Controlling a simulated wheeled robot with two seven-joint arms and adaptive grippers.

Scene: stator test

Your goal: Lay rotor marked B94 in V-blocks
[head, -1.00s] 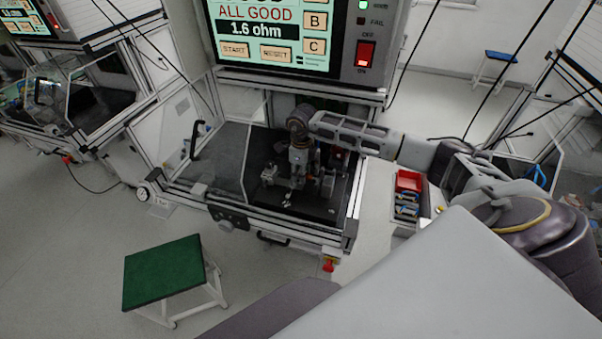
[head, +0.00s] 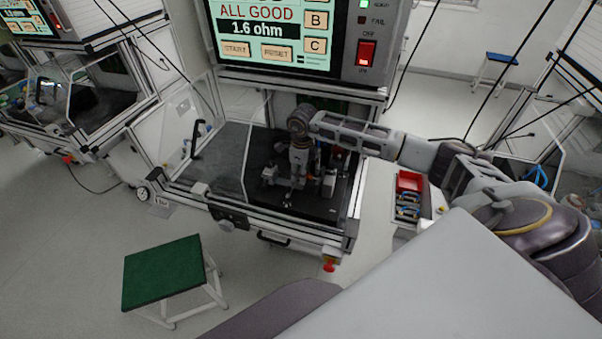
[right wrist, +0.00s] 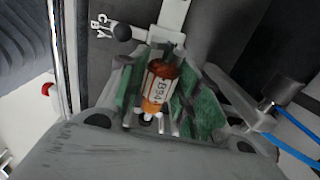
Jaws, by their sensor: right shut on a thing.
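The rotor marked B94 (right wrist: 159,85) shows in the right wrist view, orange-brown with a white label. My right gripper (right wrist: 160,95) is shut on it, with green-padded fingers on both sides. In the head view my right gripper (head: 295,184) points down low over the dark test bed, and the rotor is too small to make out there. Small grey fixtures stand left (head: 268,175) and right (head: 329,184) of the gripper; I cannot tell which are the V-blocks or whether the rotor touches them. My left gripper is not in view.
The tester screen (head: 273,35) above reads ALL GOOD, 1.6 ohm. A clear guard (head: 215,160) stands left of the bed. A red bin (head: 409,181) is to the right. A green stool (head: 165,270) stands in front, with clear floor around it.

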